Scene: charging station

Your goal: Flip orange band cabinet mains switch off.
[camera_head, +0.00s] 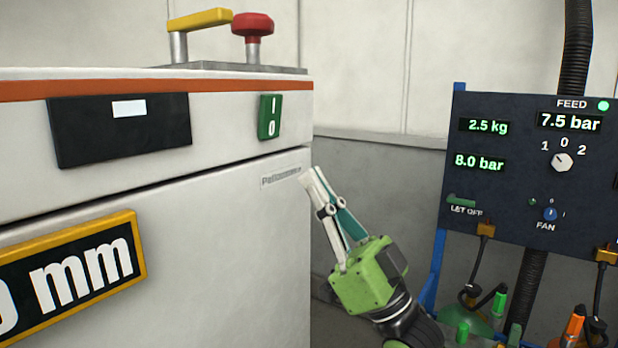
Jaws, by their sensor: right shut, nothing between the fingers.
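The white cabinet (225,235) with an orange band (225,85) along its top edge fills the left of the head view. A green rocker switch (270,117) marked I and 0 sits on its front near the right corner, just below the band. My right gripper (313,178) is shut and empty. Its fingertips are below and to the right of the switch, by the cabinet's right edge, and appear apart from the switch. Which side of the rocker is pressed in is hard to tell. My left gripper is not in view.
A yellow handle (200,20) and a red mushroom button (253,25) stand on the cabinet top. A black display panel (120,130) is left of the switch. At right is a dark feed panel (530,190) with knobs, readouts and hanging cables.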

